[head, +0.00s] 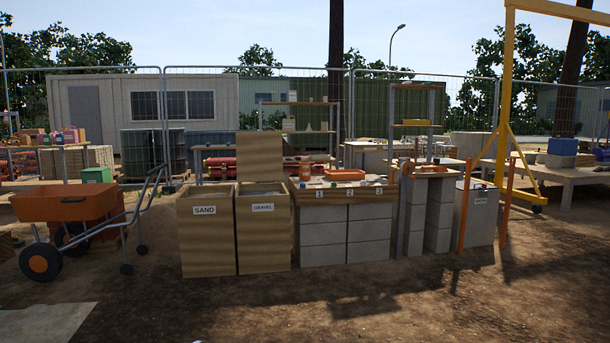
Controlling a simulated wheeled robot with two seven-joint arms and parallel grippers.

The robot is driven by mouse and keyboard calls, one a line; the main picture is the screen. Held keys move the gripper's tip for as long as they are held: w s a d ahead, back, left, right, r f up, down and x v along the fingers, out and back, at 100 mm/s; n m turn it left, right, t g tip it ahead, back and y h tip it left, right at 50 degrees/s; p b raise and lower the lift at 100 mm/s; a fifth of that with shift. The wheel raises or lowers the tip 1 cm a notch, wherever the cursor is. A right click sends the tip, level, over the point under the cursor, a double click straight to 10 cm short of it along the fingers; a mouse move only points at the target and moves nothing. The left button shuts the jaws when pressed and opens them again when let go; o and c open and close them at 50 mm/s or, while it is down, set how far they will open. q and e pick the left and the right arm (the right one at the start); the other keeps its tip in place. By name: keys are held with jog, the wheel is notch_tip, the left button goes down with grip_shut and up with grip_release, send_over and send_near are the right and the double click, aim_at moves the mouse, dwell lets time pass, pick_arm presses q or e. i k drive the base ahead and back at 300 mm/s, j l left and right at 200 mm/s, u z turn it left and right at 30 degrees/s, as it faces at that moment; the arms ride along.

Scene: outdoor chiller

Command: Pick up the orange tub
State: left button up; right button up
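An orange tub (345,175), low and wide, sits on top of the block counter (346,231) near the middle of the head view. A smaller upright orange object (305,172) stands at the left end of the same counter; its exact form is too small to tell. Neither of my grippers shows in the head view, and nothing is seen touching the tub.
Wooden bins marked SAND (206,240) and GRAVEL (263,240) stand left of the counter. An orange wheelbarrow (65,206) is at far left. Orange posts (465,215) and a yellow frame (502,110) stand at right. Open dirt lies in front.

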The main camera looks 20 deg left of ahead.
aim_at(304, 166)
jog(key=u, duration=0.25)
jog(key=i+u, duration=0.3)
jog(key=i, duration=3.45)
jog(key=j, duration=0.1)
